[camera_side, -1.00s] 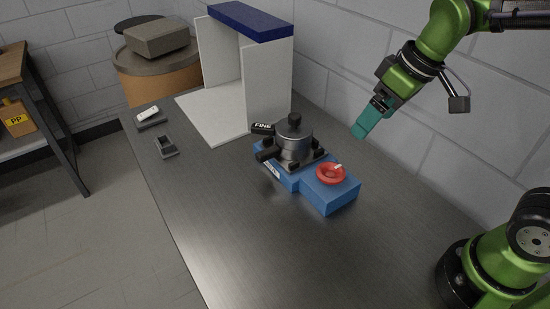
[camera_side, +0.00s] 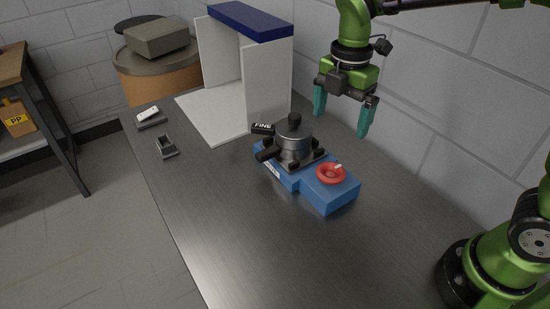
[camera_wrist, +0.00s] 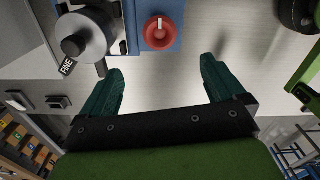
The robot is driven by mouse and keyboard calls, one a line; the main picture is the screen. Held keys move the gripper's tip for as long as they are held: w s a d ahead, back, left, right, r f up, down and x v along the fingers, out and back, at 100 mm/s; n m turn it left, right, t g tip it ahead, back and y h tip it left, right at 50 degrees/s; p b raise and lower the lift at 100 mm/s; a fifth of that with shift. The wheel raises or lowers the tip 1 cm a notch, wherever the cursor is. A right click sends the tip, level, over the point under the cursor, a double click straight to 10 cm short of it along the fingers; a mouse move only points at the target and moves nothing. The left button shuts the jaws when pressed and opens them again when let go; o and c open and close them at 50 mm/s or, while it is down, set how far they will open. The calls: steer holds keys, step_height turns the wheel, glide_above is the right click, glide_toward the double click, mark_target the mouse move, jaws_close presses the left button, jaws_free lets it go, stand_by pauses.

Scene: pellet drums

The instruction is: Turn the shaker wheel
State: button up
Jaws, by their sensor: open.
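The shaker wheel (camera_side: 331,174) is a small red ring with a pale mark on its rim. It sits on top of the low front block of the blue shaker base (camera_side: 332,195). A metal pot with a black knob (camera_side: 293,140) stands on the back part of the base. My gripper (camera_side: 341,126) is open and empty, with teal fingers pointing down, above and behind the wheel and apart from it. In the wrist view the wheel (camera_wrist: 159,33) lies beyond the fingertips, between them from left to right. The open gripper (camera_wrist: 162,72) also shows there.
A black tag reading FINE (camera_side: 263,128) is by the pot. A white panelled booth with a blue top (camera_side: 250,20) stands behind. Small grey items (camera_side: 166,148) lie at the table's left edge. The metal tabletop in front of the base is clear.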

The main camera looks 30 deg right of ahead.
mark_target(331, 170)
step_height(331, 170, down, 14)
steer(key=shift+r, duration=0.1)
stand_by(0.4)
steer(key=c, duration=1)
steer(key=shift+c, duration=0.2)
